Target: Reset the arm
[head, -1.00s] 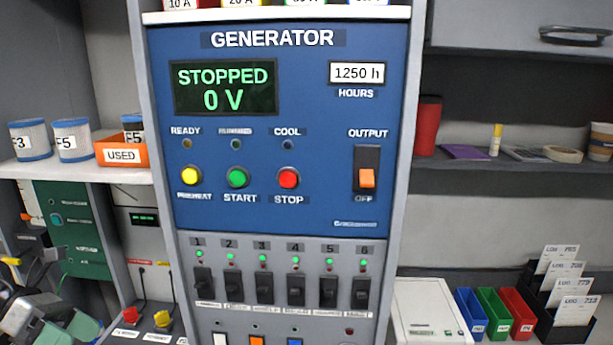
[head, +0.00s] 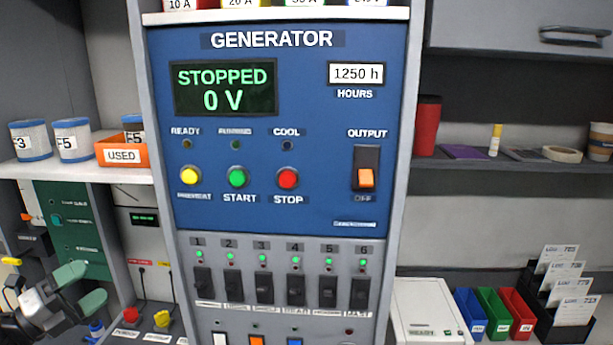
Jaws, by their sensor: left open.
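My left gripper (head: 82,287) is at the lower left of the head view, with its green-padded fingers apart and nothing between them. It is in front of the dark green panel (head: 72,222), left of the generator (head: 290,220) and not touching it. The generator's screen (head: 224,88) reads STOPPED, 0 V. The orange output switch (head: 366,178) is at OFF. My right gripper is not in view.
Numbered black breakers (head: 295,289) with green lights line the generator's lower part. An orange USED bin (head: 122,155) and labelled canisters (head: 73,141) stand on the left shelf. Blue, green and red bins (head: 493,314) stand at the lower right.

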